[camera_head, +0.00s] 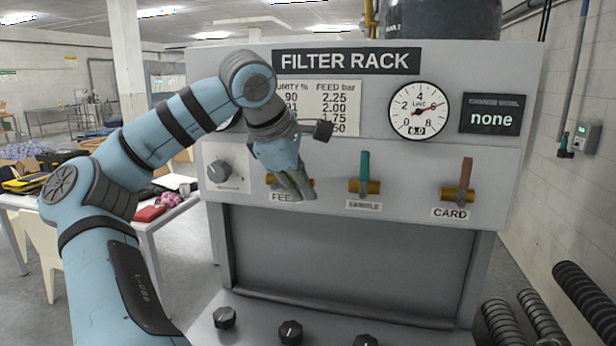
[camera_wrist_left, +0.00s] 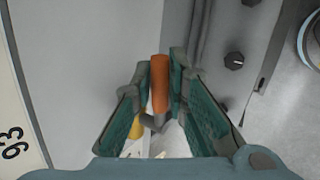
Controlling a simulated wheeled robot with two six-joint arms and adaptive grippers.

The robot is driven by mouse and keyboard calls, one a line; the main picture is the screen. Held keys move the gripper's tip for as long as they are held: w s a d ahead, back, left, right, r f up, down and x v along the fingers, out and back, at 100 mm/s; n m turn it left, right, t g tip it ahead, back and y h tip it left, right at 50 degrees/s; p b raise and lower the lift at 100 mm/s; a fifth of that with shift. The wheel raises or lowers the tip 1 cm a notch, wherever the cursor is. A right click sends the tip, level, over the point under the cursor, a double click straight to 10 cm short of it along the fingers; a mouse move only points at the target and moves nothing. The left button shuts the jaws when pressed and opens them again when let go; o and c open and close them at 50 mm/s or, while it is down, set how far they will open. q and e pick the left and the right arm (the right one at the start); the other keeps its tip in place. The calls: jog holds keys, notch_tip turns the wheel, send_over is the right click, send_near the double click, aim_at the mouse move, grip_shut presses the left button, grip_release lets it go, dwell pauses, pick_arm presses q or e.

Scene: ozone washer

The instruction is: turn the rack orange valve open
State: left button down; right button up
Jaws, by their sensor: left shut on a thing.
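The rack's orange valve handle (camera_wrist_left: 159,84) stands between my left gripper's fingers in the left wrist view. It belongs to the valve over the FEED label, and its brass body (camera_head: 272,179) shows beside my fingers in the head view. My left gripper (camera_head: 302,190) is shut on the handle, pointing down and covering most of this valve. In the wrist view both green finger pads of the gripper (camera_wrist_left: 160,90) flank the handle. How far the handle is turned is hard to tell. My right gripper is not in view.
A green-handled valve (camera_head: 365,173) and a brown-handled CARD valve (camera_head: 466,180) sit to the right. The dial gauge (camera_head: 419,111) reads about 6, and a dark display (camera_head: 491,121) reads "none". A grey knob (camera_head: 219,171) is left; black knobs (camera_head: 291,332) line the lower ledge.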

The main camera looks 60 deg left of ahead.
pick_arm(q)
jog(key=shift+f+m+g+y+p, duration=0.3)
jog(key=shift+f+g+y+p, duration=0.15)
jog(key=shift+g+y, duration=0.25)
jog(key=c, duration=1.6)
grip_release()
jog(key=shift+f, duration=0.1)
jog(key=shift+o, duration=0.2)
jog(key=v, duration=1.1)
jog(key=shift+s+r, duration=0.15)
jog(key=shift+r, duration=0.25)
jog(key=shift+d, duration=0.25)
